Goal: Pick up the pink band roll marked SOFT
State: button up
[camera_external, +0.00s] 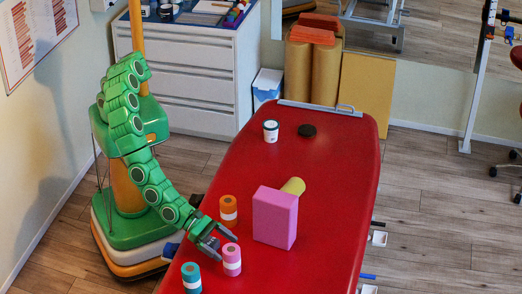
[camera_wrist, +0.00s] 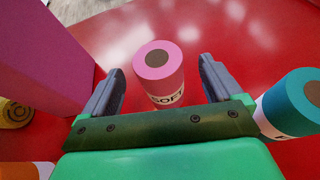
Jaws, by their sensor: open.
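The pink band roll (camera_external: 232,260) stands upright on the red treatment table (camera_external: 335,225), with a white label around its lower part. In the wrist view the pink roll (camera_wrist: 158,72) shows the label SOFT and stands between and beyond the two fingers. My gripper (camera_external: 220,238) is open and empty, just above and beside the roll. In the wrist view my gripper (camera_wrist: 160,85) has its grey fingers apart, one to each side of the roll. I cannot tell whether either finger touches it.
An orange roll (camera_external: 228,207) and a teal roll (camera_external: 191,276) stand close by. A pink block (camera_external: 275,217) stands right of the gripper, with a yellow cylinder (camera_external: 294,186) behind it. A white jar (camera_external: 271,131) and a black disc (camera_external: 307,130) are at the far end. The table's right side is clear.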

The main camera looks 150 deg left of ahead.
aim_at(239, 257)
jog(key=shift+x, duration=2.15)
jog(key=shift+w+a+f, duration=0.3)
jog(key=shift+w+a, duration=0.05)
jog(key=shift+w, duration=0.15)
jog(key=c, duration=1.3)
jog(key=shift+o, duration=0.2)
